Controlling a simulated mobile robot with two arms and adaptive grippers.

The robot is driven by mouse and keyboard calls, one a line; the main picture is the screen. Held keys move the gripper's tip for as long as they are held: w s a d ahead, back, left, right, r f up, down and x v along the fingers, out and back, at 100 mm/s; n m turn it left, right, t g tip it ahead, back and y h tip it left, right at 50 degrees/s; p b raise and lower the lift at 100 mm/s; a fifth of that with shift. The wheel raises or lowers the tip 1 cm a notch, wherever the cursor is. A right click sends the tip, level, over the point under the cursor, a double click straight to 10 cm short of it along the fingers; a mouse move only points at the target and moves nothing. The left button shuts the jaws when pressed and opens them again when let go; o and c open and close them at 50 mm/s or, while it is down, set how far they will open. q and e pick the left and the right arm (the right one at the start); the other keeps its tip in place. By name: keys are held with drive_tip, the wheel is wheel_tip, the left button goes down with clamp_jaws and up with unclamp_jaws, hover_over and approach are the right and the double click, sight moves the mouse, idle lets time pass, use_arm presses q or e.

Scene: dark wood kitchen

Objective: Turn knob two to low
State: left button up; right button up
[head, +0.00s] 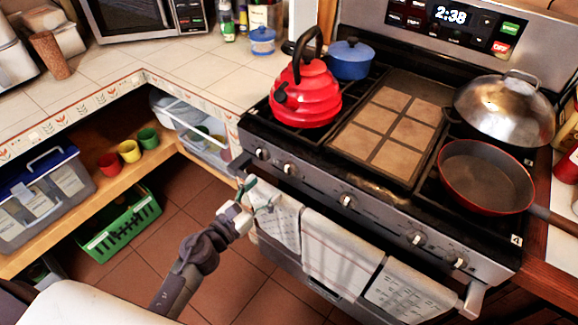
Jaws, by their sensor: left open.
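The stove (390,200) has a row of silver knobs along its sloped front panel. The second knob from the left (289,168) shows just right of the leftmost knob (262,153). Its exact pointer angle is too small to tell. My left gripper (257,196) is open, in front of the stove's left end, below and left of the second knob and apart from it. Its fingers overlap the left end of the oven handle and the first towel in the picture; I cannot tell whether they touch. My right gripper is out of view.
Towels (332,250) hang from the oven handle below the knobs. A red kettle (306,95), a blue pot (350,60), a lidded silver pan (503,110) and a red pan (486,177) stand on the stove. The tiled floor (190,215) is clear left of the stove.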

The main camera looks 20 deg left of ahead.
sight(286, 169)
use_arm(q)
drive_tip(key=p+x, duration=0.1)
drive_tip(key=x, duration=0.8)
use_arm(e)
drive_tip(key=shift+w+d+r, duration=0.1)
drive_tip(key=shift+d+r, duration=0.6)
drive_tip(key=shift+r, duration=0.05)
use_arm(q)
drive_tip(key=shift+s, duration=0.1)
drive_tip(key=c, duration=1.1)
